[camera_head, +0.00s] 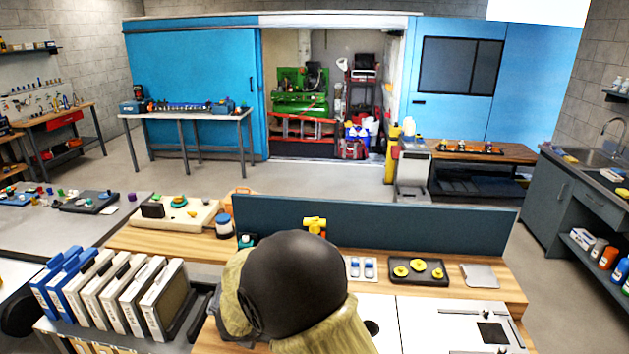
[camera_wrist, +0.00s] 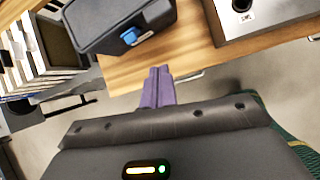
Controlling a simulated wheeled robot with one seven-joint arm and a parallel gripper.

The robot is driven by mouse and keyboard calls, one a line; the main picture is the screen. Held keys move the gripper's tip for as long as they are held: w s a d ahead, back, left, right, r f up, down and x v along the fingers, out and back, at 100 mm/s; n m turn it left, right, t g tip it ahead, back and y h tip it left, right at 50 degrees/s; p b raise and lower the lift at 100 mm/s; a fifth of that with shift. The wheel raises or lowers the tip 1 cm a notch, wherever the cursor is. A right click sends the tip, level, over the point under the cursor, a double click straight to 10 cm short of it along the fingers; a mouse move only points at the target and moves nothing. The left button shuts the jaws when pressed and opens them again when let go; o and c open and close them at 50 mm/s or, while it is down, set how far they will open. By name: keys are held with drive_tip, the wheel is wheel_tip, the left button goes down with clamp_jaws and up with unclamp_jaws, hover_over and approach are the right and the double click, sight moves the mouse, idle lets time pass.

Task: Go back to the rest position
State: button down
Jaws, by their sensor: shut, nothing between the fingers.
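My gripper (camera_wrist: 158,72) shows in the wrist view as two purple fingers pressed together, with nothing between them. The fingertips are near the front edge of the wooden bench (camera_wrist: 185,60), with grey floor showing beyond and around them. In the head view my arm, a black rounded joint with tan covering, rises in front of the bench and hides part of it. My gripper's fingers cannot be seen in that view.
A dark case with a blue latch (camera_wrist: 128,22) lies close to the fingers. Several upright white and blue cases (camera_head: 128,290) stand at left. Open floor lies beyond the bench.

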drive_tip(key=s+d+r+m+g+h, duration=0.1)
drive_tip(key=s+d+r+m, duration=0.1)
drive_tip(key=d+m, duration=0.65)
drive_tip(key=s+d+r+m+g, duration=0.1)
drive_tip(key=s+d+r+m, duration=0.1)
drive_tip(key=d+m, duration=0.65)
drive_tip(key=s+d+r+m+g+y+b, duration=0.1)
drive_tip(key=s+d+m, duration=1)
drive_tip(key=m, duration=0.5)
drive_tip(key=d, duration=0.2)
drive_tip(key=shift+s+d+r+g+b, duration=0.2)
drive_tip(key=shift+d+r+g+b, duration=0.1)
drive_tip(key=shift+d+g+b, duration=0.1)
drive_tip(key=c, duration=1.4)
unclamp_jaws()
drive_tip(key=shift+w, duration=0.1)
